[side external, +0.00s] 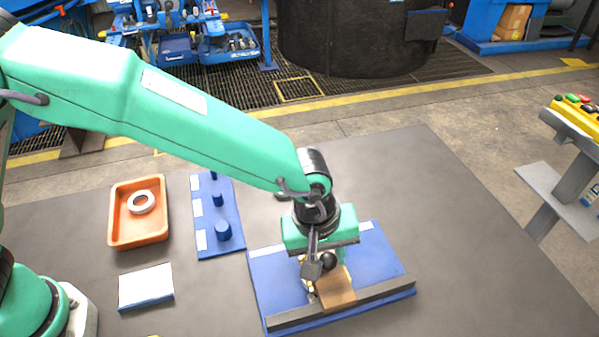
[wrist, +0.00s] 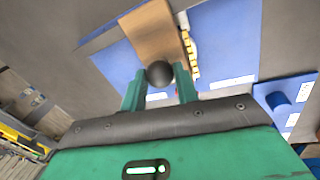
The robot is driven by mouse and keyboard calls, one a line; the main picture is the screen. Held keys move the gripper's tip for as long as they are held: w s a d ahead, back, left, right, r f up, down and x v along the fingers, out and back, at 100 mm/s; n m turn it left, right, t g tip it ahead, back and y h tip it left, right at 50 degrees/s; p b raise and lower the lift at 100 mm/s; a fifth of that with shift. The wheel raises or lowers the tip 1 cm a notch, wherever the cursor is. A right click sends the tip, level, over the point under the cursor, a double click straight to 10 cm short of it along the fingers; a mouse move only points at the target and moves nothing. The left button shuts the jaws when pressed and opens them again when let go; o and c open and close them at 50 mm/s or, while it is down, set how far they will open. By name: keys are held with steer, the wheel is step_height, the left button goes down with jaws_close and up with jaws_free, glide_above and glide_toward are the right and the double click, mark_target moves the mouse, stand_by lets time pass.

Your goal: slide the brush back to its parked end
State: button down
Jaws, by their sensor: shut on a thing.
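The brush (side external: 338,290) is a tan block with a pale bristle strip and a black ball knob. It lies about midway along a blue base plate (side external: 385,258), by a dark grey rail (side external: 375,300) at the plate's front edge. My gripper (side external: 320,263) points down over the plate, shut on the brush's knob. In the wrist view the two green fingers of my gripper (wrist: 159,82) stand on either side of the black knob (wrist: 159,72), with the tan brush body (wrist: 155,36) beyond. My gripper hides part of the brush in the side view.
Left of the plate stand a blue board (side external: 209,243) with several blue pegs, an orange tray (side external: 118,220) holding a white ring (side external: 141,202), and a white block (side external: 146,287). The grey table (side external: 455,230) is clear to the right of the plate.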

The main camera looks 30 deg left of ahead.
steer(key=shift+w+d+r, duration=0.1)
steer(key=shift+w+d, duration=3)
steer(key=c, duration=1.1)
jaws_free()
steer(key=shift+o, duration=0.2)
step_height(320, 180, up, 8)
steer(key=s+a, duration=0.1)
steer(key=shift+a, duration=0.15)
